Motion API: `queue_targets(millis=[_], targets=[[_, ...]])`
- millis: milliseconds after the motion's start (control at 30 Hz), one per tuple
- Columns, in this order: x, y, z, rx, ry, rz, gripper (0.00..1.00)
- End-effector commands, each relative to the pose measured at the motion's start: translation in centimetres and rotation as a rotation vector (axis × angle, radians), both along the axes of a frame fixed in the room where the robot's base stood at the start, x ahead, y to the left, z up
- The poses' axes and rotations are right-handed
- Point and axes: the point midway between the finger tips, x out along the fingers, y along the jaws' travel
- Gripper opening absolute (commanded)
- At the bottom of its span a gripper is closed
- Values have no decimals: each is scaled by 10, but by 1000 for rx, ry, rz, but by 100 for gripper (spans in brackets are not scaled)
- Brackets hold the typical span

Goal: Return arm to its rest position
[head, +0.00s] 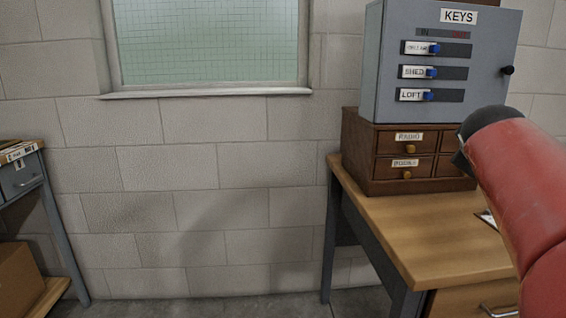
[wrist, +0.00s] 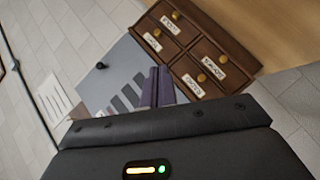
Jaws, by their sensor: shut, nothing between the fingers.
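My red arm (head: 520,190) reaches in from the right edge of the head view, in front of the wooden desk. My gripper (wrist: 158,70) shows in the wrist view, its two dark fingers shut together with nothing between them. In that view the fingers overlap the picture of the grey key cabinet (wrist: 118,68) and the edge of the wooden drawer unit (wrist: 190,47), both tilted. I cannot tell how far the fingertips are from them. The fingers cannot be made out in the head view.
The grey KEYS cabinet (head: 470,108) with blue sliders stands on the drawer unit (head: 372,178), which sits on the desk (head: 420,225). A metal rack (head: 55,225) stands at the left edge. Bare floor and block wall lie between, below a window (head: 205,45).

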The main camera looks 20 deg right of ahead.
Motion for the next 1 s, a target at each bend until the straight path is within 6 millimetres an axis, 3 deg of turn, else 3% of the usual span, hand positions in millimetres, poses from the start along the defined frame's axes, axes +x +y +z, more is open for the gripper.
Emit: queue_targets(millis=[133, 267, 400, 533, 600, 733, 1000], targets=[[12, 70, -51, 228, -35, 72, 0], [10, 151, -109, 478, -25, 125, 0], [-12, 235, -172, 723, 38, 146, 0], [-45, 297, -222, 897, 123, 132, 0], [-63, 320, -243, 964, 166, 115, 0], [-86, 345, -269, 1036, 223, 86, 0], [-95, 354, -278, 1063, 244, 71, 0]])
